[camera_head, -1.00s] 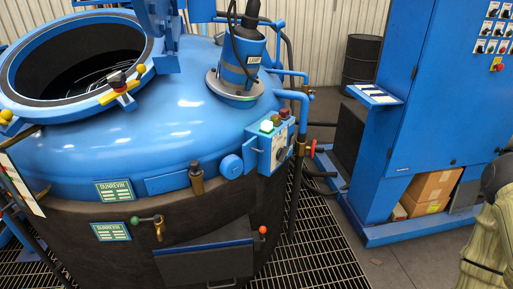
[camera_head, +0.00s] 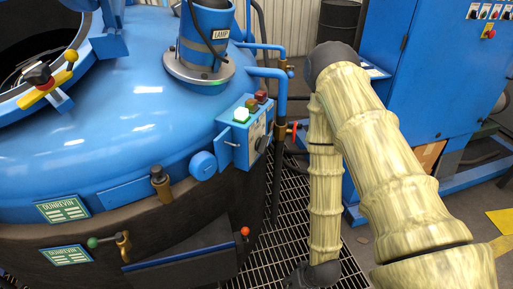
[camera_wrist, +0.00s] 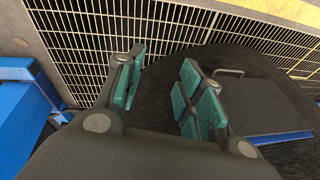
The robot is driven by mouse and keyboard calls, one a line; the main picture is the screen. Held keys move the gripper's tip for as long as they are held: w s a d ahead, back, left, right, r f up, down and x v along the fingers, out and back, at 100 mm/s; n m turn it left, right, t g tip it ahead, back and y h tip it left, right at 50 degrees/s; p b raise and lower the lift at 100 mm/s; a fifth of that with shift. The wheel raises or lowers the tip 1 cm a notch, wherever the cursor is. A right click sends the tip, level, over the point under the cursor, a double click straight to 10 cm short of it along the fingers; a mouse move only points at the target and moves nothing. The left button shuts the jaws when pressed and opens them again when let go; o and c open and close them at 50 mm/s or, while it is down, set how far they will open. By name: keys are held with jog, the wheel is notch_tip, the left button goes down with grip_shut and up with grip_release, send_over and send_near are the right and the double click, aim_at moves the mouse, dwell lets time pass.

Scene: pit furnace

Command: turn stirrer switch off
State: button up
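A blue control box (camera_head: 244,132) is fixed to the side of the blue furnace vessel (camera_head: 130,130). It has a lit pale green button and reddish buttons on top. A dark knob (camera_head: 262,144) sits on its right-hand face, seen at a steep angle; its label and setting are too small to read. The box is not recognisable in the wrist view.
A valve with a red handle (camera_head: 294,128) and blue pipes (camera_head: 282,95) stand just right of the box. A dark hatch (camera_head: 180,262) juts from the vessel below. A blue cabinet (camera_head: 440,80) stands at the right. Floor grating (camera_head: 285,215) lies between.

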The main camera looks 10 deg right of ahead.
jog(key=w+r+t+y+b, duration=0.2)
jog(key=w+r+t, duration=0.1)
jog(key=w, duration=0.9)
jog(key=n+t+y+b, duration=0.2)
jog(key=t+y+b, duration=0.4)
jog(key=y+b, duration=0.3)
send_near(264, 144)
jog(key=p+x, duration=0.1)
jog(key=x, duration=0.8)
jog(key=shift+w+d+f+y, duration=0.2)
jog(key=shift+d+f+y, duration=0.1)
jog(key=shift+f, duration=0.1)
grip_shut()
